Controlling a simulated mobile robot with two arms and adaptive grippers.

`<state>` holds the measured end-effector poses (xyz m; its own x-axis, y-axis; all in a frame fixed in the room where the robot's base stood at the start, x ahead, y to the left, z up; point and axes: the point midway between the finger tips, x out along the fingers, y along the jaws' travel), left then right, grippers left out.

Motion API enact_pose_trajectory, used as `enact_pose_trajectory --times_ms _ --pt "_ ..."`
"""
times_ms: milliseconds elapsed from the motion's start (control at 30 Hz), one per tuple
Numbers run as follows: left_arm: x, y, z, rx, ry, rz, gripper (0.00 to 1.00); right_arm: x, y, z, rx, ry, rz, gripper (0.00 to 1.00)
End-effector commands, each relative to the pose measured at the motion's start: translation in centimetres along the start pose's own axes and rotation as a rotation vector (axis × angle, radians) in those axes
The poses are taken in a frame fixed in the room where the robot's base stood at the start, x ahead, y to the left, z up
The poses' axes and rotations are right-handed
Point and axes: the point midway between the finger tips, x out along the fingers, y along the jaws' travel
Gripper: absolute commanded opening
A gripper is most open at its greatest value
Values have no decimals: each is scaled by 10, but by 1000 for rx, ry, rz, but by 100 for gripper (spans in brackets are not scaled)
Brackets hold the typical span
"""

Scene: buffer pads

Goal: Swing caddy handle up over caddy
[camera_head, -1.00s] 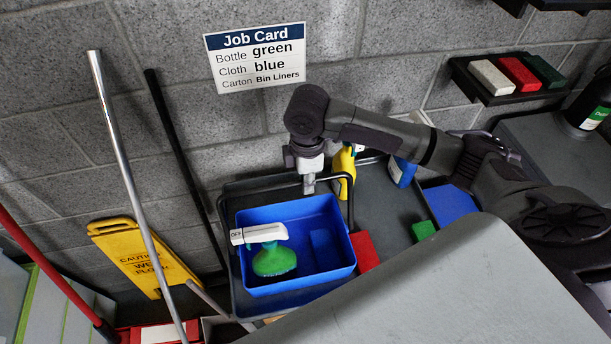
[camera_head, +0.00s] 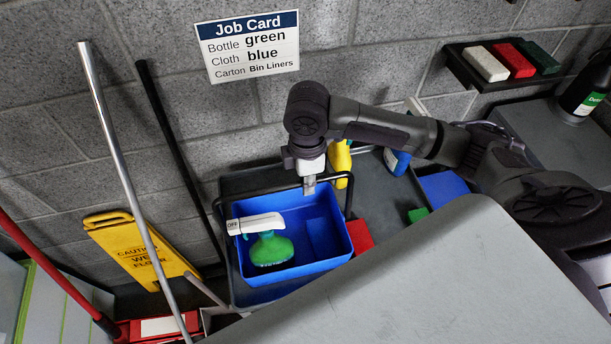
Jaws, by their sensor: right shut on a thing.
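The caddy (camera_head: 305,272) is a blue open bin on a dark grey cart top. Its handle (camera_head: 342,175) is a thin black bar with side arms, running across near the caddy's back rim. My right gripper (camera_head: 309,188) points down and is shut on the handle's crossbar, a little right of its middle. The fingertips partly hide the bar there. A green spray bottle (camera_head: 270,250) with a white head marked OFF stands in the left part of the caddy. My left gripper is not in view.
A yellow bottle (camera_head: 341,160) and a blue bottle (camera_head: 397,162) stand behind my right arm. Red (camera_head: 359,235), green (camera_head: 417,215) and blue (camera_head: 443,189) pads lie right of the caddy. Poles and a yellow floor sign (camera_head: 140,250) stand left. A grey surface (camera_head: 430,285) fills the foreground.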

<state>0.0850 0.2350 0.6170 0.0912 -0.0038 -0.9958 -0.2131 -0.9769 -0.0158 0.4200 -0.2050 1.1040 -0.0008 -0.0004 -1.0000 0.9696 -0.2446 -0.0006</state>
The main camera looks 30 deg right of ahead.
Motion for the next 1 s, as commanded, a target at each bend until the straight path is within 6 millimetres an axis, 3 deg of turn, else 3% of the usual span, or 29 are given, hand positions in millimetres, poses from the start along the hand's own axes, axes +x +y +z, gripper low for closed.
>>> enact_pose_trajectory --times_ms 600,900,1000 --pt "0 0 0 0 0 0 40 -1 -32 0 -1 0 -1 7" --pt "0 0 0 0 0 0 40 -1 -34 0 -1 0 -2 7" --pt "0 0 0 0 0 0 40 -1 -34 0 -1 0 -2 29"
